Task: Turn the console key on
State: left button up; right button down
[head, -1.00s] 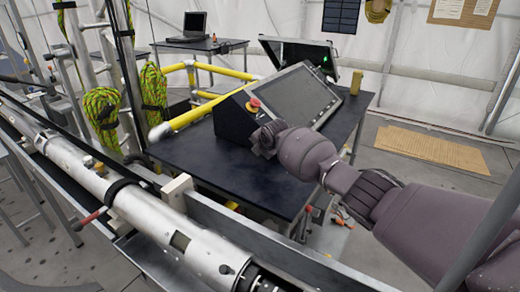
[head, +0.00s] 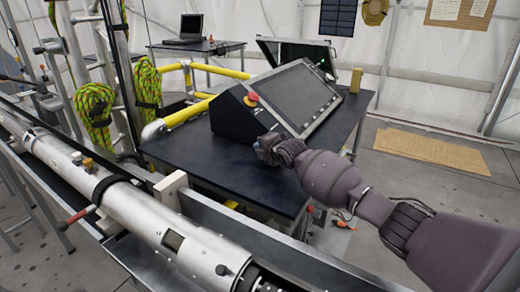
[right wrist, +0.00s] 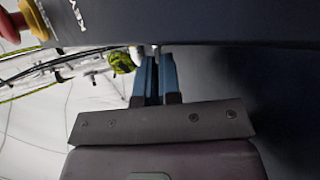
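The console (head: 240,121) stands on the dark table, with a grey screen and a red button (head: 251,99) on a yellow base. In the right wrist view the console's dark panel (right wrist: 220,22) fills the top, with a partly visible label beside the button (right wrist: 12,25). My right gripper (head: 262,146) is close to the console's lower front. In the right wrist view its two blue fingers (right wrist: 154,62) lie close together with a narrow gap. A small silvery piece shows at their tips, at the panel's edge. I cannot tell whether it is the key or is gripped. My left gripper is not in view.
The dark table (head: 195,160) has free room in front of the console. A long metal tube (head: 140,213) on a rail runs along the left front. An open case (head: 290,50) and a small yellow block (head: 356,80) stand behind the console. Yellow rails are behind the table.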

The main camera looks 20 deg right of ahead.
jog(key=shift+f, duration=0.1)
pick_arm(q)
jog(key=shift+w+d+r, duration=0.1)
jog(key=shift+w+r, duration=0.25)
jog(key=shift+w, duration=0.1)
pick_arm(e)
jog(key=c, duration=1.3)
grip_release()
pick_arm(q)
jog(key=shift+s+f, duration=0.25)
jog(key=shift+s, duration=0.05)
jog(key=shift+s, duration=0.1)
